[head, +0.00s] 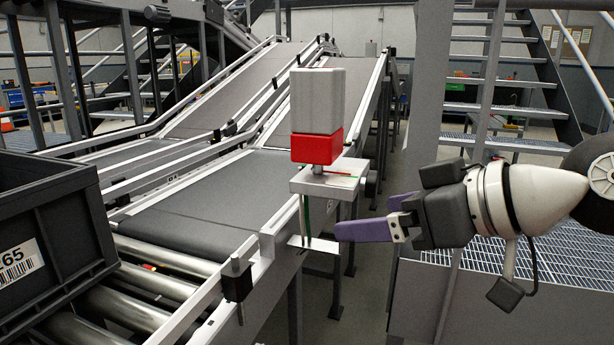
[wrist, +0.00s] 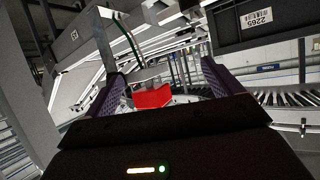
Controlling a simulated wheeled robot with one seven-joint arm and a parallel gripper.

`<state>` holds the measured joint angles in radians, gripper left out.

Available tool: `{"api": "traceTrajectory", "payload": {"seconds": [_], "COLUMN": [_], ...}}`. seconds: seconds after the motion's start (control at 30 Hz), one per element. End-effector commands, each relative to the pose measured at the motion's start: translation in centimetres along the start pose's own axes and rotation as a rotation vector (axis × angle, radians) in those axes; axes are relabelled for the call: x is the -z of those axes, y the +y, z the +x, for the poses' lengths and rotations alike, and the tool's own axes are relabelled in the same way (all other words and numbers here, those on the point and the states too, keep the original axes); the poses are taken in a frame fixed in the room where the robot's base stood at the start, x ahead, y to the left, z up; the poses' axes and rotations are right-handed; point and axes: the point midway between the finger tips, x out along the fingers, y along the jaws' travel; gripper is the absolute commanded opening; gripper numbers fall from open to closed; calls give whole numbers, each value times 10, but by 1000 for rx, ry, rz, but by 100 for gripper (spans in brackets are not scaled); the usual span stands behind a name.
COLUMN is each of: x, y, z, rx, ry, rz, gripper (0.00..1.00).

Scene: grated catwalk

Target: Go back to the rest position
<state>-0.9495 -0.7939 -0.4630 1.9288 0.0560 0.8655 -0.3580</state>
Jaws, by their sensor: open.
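My gripper (head: 378,224) reaches in from the right in the head view, its purple fingers pointing left. In the wrist view the two purple fingers (wrist: 162,88) stand wide apart with nothing held between them. A grey block with a red lower part (head: 318,148) stands upright on a small bracket plate (head: 328,180) beside the conveyor. In the head view my gripper is to the right of and lower than this block. The red part also shows beyond the fingers in the wrist view (wrist: 153,97). My gripper appears apart from it.
A dark grey crate (head: 48,225) with a barcode label sits on the rollers (head: 150,283) at the left. A belt conveyor (head: 205,210) slopes upward behind. Metal stairs (head: 500,97) and a blue-grey grating (head: 560,250) lie at the right. A grey post (head: 432,150) stands behind my gripper.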

Motion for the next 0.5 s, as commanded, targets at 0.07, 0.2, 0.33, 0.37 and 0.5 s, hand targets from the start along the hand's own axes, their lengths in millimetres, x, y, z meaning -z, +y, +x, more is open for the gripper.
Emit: {"api": "traceTrajectory", "payload": {"seconds": [0.07, 0.2, 0.33, 0.37, 0.5], "x": [-34, -94, -155, -168, -225], "y": [-1, 0, 4, 6, 11], "z": [8, 21, 30, 32, 34], "rx": [-88, -231, -368, -398, -522], "ry": [-82, -220, -350, -378, -491], "rz": [49, 150, 265, 293, 413], "gripper": [91, 91, 91, 91, 91]}}
